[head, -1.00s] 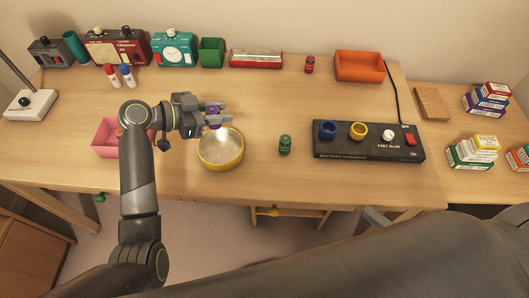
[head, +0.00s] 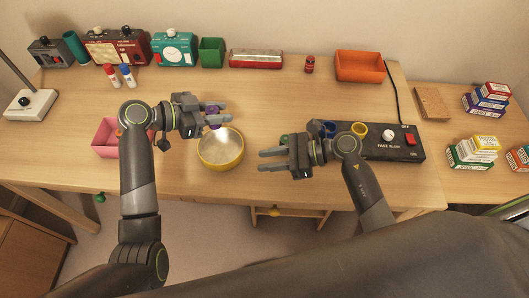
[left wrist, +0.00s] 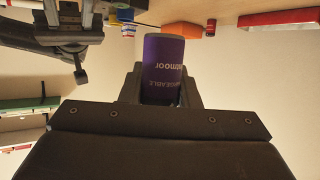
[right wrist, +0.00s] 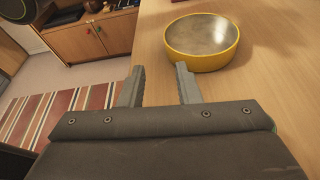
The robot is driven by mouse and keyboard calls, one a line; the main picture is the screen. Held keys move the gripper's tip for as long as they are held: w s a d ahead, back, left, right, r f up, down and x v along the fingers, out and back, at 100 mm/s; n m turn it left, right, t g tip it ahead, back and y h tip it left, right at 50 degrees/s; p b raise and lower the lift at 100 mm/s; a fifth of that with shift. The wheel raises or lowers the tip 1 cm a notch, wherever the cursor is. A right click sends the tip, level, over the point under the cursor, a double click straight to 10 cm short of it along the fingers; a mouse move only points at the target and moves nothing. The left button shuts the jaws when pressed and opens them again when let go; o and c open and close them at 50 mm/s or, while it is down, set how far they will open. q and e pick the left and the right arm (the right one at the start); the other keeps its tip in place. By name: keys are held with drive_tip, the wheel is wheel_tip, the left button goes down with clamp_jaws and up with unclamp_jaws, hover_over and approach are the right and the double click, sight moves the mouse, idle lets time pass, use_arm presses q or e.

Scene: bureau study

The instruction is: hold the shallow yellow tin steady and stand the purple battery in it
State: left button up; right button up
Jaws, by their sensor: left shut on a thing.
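The shallow yellow tin (head: 221,150) sits on the desk, round and empty. It also shows ahead of my right gripper in the right wrist view (right wrist: 203,40). The purple battery (left wrist: 164,68) is upright between the fingers of my left gripper (head: 216,115), which is shut on it. This gripper is above the desk near the tin's far left rim. My right gripper (head: 268,160) is open and empty, to the right of the tin, with its fingers pointing left and not touching it.
A pink bin (head: 104,139) stands left of the tin, partly behind my left arm. A black charger (head: 408,145) with blue and yellow rings lies under and beside my right arm. A green battery (head: 284,140) is mostly hidden by my right gripper. Boxes and tins line the back.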

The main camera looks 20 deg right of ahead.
sight(226, 164)
drive_tip(key=shift+w+a+r+n+h, duration=0.1)
drive_tip(key=shift+w+a+n+h, duration=0.2)
drive_tip(key=shift+w+a+n, duration=0.45)
drive_tip(key=shift+g, duration=0.3)
drive_tip(key=x, duration=1.1)
drive_tip(key=shift+w+a+f, duration=0.15)
drive_tip(key=shift+w+f, duration=0.05)
drive_tip(key=shift+w, duration=0.1)
clamp_jaws()
drive_tip(key=shift+s, duration=0.1)
use_arm(q)
drive_tip(key=shift+s+d, duration=0.1)
drive_tip(key=shift+d, duration=0.4)
use_arm(e)
drive_tip(key=shift+f, duration=0.1)
